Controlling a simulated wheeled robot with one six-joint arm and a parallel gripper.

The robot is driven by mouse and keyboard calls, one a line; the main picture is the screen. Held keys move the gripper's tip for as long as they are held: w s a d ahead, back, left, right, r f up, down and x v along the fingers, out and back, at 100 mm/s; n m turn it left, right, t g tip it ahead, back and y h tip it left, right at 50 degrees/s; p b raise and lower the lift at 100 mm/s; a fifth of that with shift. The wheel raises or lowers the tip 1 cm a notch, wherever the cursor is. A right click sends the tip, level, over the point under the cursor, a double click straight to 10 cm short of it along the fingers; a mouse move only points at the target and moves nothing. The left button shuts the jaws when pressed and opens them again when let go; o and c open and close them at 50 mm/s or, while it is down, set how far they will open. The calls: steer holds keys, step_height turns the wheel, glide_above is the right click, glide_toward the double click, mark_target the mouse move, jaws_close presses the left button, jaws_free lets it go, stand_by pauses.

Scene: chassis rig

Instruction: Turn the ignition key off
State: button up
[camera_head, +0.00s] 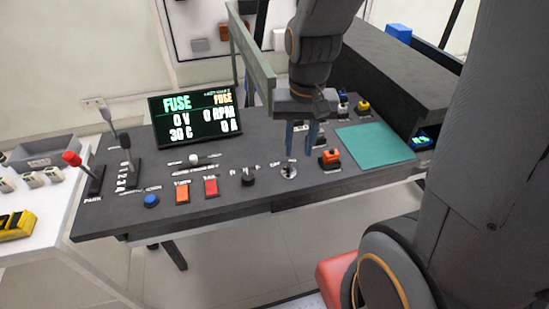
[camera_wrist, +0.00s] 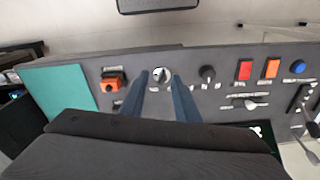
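The ignition key switch (camera_head: 289,171) is a small round silver fitting on the dark console, near its front edge. It also shows in the wrist view (camera_wrist: 160,73), between the tips of my two blue fingers. My gripper (camera_head: 299,154) is open, with its fingers pointing down and a gap between them. In the head view the fingertips appear just above and behind the key switch. In the wrist view (camera_wrist: 159,79) nothing is held between them. I cannot tell the key's exact angle.
A black knob (camera_head: 248,178) stands left of the key, and an orange-topped switch (camera_head: 330,158) right of it. Red (camera_head: 211,187) and orange (camera_head: 182,192) buttons lie further left. A screen (camera_head: 195,115) reads FUSE, 0 V, 0 RPM. A green mat (camera_head: 375,145) lies right.

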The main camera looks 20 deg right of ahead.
mark_target(289, 163)
steer(key=w+f+m, duration=0.1)
steer(key=w+f+m+b, duration=0.1)
steer(key=w, duration=0.1)
steer(key=w+f+m+b, duration=0.1)
steer(key=w, duration=0.1)
steer(key=shift+w+f+g, duration=0.15)
steer(key=shift+w+g, duration=0.1)
steer(key=shift+g, duration=0.15)
steer(key=shift+w+f, duration=0.1)
steer(key=shift+f, duration=0.15)
steer(key=shift+f+p, duration=0.45)
steer(key=shift+f, duration=3.05)
jaws_close()
